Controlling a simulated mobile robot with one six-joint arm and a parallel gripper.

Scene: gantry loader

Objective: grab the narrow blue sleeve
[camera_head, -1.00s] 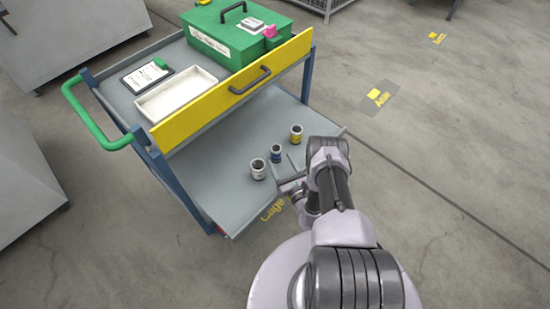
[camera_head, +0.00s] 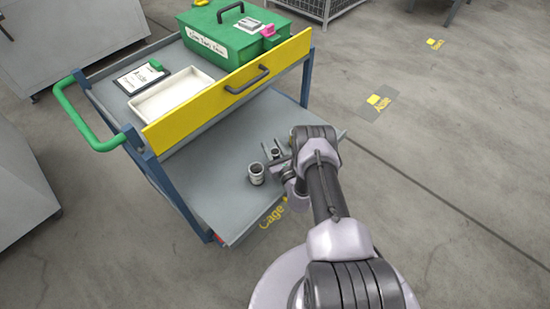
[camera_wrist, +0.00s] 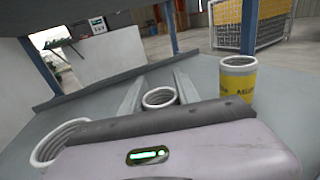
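The narrow blue sleeve (camera_head: 276,154) stands upright on the cart's lower shelf, small and partly covered by my gripper (camera_head: 273,148) in the head view. In the wrist view only the pale open rim of this sleeve (camera_wrist: 160,97) shows above the palm edge; its blue band is hidden. My gripper (camera_wrist: 159,78) is open, with one finger on each side of the sleeve. A gap shows at the left finger; the right finger looks very close to the rim, and I cannot tell whether it touches.
A wider white-grey sleeve (camera_head: 257,174) stands left of my gripper. A yellow-banded sleeve (camera_wrist: 238,80) stands to the right, hidden by my arm in the head view. The yellow panel (camera_head: 228,92) and upper shelf with the green box (camera_head: 222,38) are behind. The front-left of the lower shelf (camera_head: 215,185) is clear.

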